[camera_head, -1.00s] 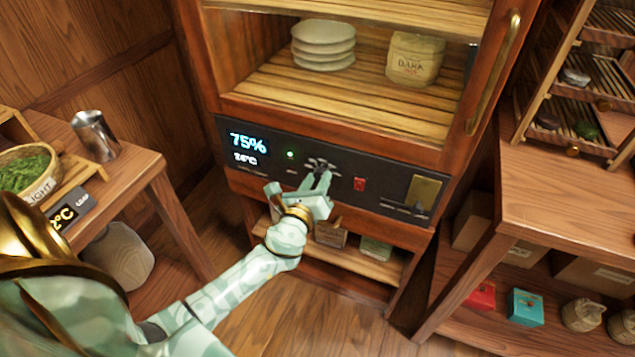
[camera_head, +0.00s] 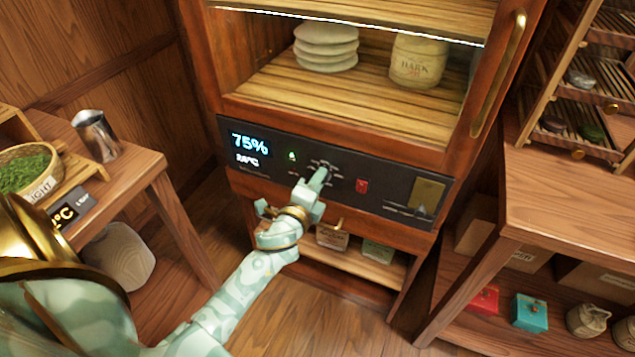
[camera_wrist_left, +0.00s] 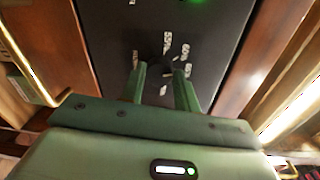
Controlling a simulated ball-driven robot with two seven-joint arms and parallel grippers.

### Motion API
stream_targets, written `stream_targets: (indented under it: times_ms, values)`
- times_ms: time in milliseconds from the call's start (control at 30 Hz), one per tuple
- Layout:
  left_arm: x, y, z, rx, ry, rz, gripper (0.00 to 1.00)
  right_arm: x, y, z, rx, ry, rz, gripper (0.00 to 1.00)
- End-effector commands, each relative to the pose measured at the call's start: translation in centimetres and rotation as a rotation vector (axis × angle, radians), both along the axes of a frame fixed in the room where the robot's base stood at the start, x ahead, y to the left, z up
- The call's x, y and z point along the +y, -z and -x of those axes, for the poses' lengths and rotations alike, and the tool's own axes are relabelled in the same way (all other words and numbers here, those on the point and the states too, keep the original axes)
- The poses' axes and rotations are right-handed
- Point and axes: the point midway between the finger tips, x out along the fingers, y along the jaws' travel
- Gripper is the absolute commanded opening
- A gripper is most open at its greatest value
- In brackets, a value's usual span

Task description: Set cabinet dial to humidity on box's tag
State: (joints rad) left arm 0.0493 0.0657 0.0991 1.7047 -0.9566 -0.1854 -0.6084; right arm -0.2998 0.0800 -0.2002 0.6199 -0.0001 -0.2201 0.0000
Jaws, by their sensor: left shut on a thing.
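The cabinet's dark control panel (camera_head: 395,190) has a display (camera_head: 249,147) reading 75% with a smaller temperature line below. My left gripper (camera_head: 318,180) is at the panel, right of the display, with its fingers shut on the dial. The dial is mostly hidden by the fingers in the head view. In the left wrist view the dark dial (camera_wrist_left: 166,68) sits between the fingertips of my left gripper (camera_wrist_left: 163,78), ringed by white printed marks too blurred to read. Boxes with labels (camera_head: 332,236) stand on the shelf below; their writing is unreadable. My right gripper is out of view.
A green light (camera_head: 292,156), a red switch (camera_head: 362,186) and a brass plate (camera_head: 427,192) are on the panel. Pressed cakes (camera_head: 326,45) and a bag marked DARK (camera_head: 417,60) are inside the cabinet. Side tables (camera_head: 120,175) flank it.

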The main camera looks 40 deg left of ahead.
Motion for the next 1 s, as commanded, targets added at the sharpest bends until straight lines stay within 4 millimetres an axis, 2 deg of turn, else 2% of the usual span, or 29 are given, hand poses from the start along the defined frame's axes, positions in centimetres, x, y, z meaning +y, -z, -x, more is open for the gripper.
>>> stream_targets:
  times_ms: [200, 500, 1000]
  values:
    - [0.06, 0.08, 0.07, -0.041, -0.002, 0.182, 0.08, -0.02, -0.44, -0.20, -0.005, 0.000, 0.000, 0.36]
    - [0.09, 0.18, 0.07, -0.082, -0.001, 0.358, 0.08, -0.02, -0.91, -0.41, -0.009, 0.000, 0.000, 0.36]
    - [0.11, 0.34, 0.09, -0.102, -0.002, 0.443, 0.08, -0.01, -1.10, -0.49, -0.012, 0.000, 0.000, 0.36]
